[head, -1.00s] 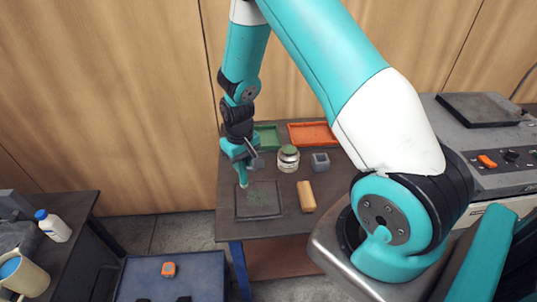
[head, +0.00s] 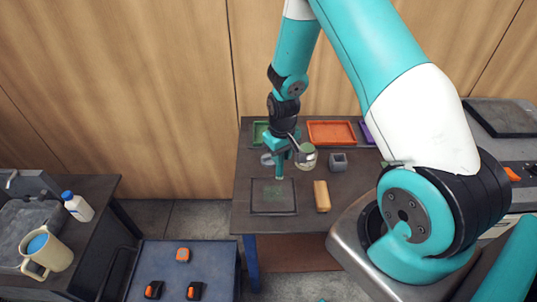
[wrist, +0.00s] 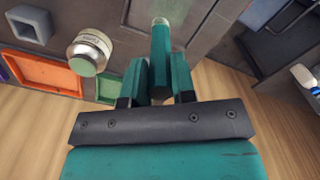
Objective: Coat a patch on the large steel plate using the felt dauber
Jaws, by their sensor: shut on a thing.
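The steel plate (head: 256,207) is a dark square lying flat on the table, with a faint speckled green area on its middle. My gripper (head: 281,158) is over the plate's back edge, pointing down. It is shut on the felt dauber (wrist: 160,62), a teal stick with a pale round tip, seen between the two fingers in the wrist view. In the head view the dauber's tip (head: 279,176) is near the plate's back edge; I cannot tell whether it touches.
A green tray (head: 259,128), an orange tray (head: 331,121) and a purple one lie along the table's back. A grey square holder (head: 338,163) and a tan block (head: 322,197) stand right of the plate. A blue cart (head: 215,262) is at lower left.

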